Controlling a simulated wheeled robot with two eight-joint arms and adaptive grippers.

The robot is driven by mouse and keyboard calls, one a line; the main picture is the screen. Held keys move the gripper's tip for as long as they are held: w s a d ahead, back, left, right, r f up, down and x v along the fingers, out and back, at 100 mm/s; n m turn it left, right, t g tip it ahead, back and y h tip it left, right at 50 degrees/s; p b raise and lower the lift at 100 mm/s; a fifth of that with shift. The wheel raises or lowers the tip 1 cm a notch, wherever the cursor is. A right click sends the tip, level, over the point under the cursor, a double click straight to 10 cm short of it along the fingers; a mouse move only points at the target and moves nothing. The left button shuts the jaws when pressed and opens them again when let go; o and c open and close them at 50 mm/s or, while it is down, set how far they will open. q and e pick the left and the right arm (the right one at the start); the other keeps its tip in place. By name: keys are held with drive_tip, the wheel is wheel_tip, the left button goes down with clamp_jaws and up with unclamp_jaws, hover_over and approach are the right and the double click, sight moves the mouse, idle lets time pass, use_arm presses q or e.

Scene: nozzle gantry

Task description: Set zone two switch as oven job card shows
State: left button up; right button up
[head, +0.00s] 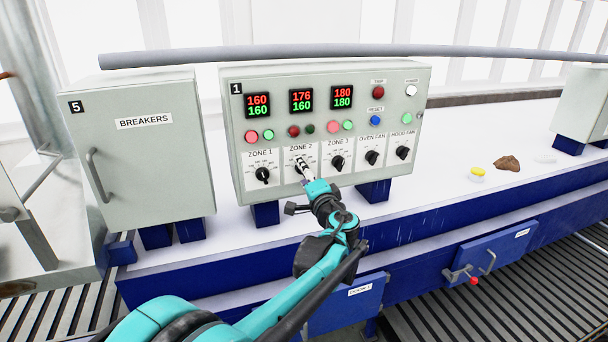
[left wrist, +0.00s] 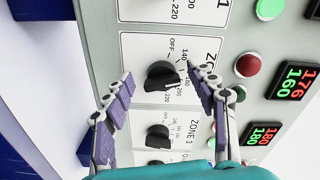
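The zone 2 switch is a black rotary knob (left wrist: 162,76) on a white dial plate (left wrist: 140,47) marked from OFF to 220. Its exact pointer setting is hard to read. In the head view it is mostly hidden behind my left gripper (head: 304,164). In the left wrist view my left gripper (left wrist: 167,75) is open, with one finger on each side of the knob and gaps to it. The zone 2 display (head: 301,100) reads red 176 above green 160. No job card is visible. My right gripper is not in view.
The zone 1 knob (head: 262,175) and zone 3 knob (head: 337,162) flank it closely on the control box (head: 240,130). Oven fan (head: 372,157) and hood fan (head: 402,153) knobs are further right. A breakers cabinet (head: 150,165) stands left. A grey pipe (head: 450,51) runs above.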

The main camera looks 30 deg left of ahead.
use_arm(q)
drive_tip(key=shift+d, duration=0.15)
drive_tip(key=v, duration=1.2)
drive_tip(key=s+f+g+h+b, duration=0.1)
drive_tip(key=s+f+b, duration=0.15)
drive_tip(key=f, duration=0.25)
drive_tip(key=s+a+f+n+h+b, duration=0.1)
drive_tip(key=f+b, duration=0.2)
drive_tip(key=f, duration=0.2)
drive_tip(key=s+f+g+h+b, duration=0.1)
drive_tip(key=s+f+b, duration=0.15)
drive_tip(key=f, duration=0.25)
drive_tip(key=s+d+f+n+h+b, duration=0.1)
drive_tip(key=s+d+f+h+b, duration=0.2)
drive_tip(key=f, duration=0.8)
drive_tip(key=s+d+f+n+g+h+b, duration=0.1)
drive_tip(key=s+d+f+h+b, duration=0.3)
drive_tip(key=f+b, duration=0.5)
drive_tip(key=s+d+f+n+g+h+b, duration=0.1)
drive_tip(key=s+d+f+b, duration=0.4)
drive_tip(key=f, duration=0.7)
drive_tip(key=s+d+n+h, duration=0.1)
drive_tip(key=s+h, duration=0.1)
drive_tip(key=shift+s+d+f+h+b, duration=0.2)
drive_tip(key=shift+s+f+h+b, duration=0.1)
drive_tip(key=shift+f+h+b, duration=0.1)
